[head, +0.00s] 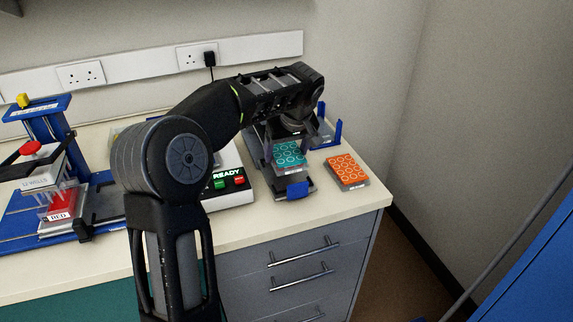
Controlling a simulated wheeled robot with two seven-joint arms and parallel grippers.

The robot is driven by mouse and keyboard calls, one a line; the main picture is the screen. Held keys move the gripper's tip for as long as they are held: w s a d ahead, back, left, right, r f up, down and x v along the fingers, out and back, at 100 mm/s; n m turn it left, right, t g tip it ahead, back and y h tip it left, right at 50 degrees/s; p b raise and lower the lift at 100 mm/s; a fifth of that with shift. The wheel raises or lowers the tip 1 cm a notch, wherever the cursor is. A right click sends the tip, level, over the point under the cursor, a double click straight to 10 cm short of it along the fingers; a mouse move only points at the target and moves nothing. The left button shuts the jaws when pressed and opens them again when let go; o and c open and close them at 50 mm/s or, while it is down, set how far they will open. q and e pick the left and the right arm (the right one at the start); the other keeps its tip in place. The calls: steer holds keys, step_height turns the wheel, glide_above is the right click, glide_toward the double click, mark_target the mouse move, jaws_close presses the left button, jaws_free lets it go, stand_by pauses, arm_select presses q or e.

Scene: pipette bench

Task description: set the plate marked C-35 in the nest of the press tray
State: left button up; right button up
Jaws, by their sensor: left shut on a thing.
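A plate with teal wells (289,154) is between the fingers of my left gripper (290,148), which is shut on it. The plate is at the press tray (307,189), a dark tray with blue corner pieces near the bench's right end. I cannot tell whether the plate rests in the nest or hangs just above it. The gripper and wrist hide the plate's far side and much of the tray. The plate's front label is too small to read, so I cannot confirm C-35. My right gripper is not in view.
A plate with orange wells (347,169) lies on the bench right of the tray, near the edge. A control box (226,182) reading READY stands left of the tray. A blue stand (49,124) with a red plate (62,204) is at far left.

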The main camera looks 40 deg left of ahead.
arm_select(q)
steer(key=shift+f, duration=0.3)
steer(key=shift+f, duration=1.85)
steer(key=shift+f, duration=0.1)
steer(key=shift+f, duration=0.15)
steer(key=o, duration=1.3)
steer(key=shift+o, duration=0.2)
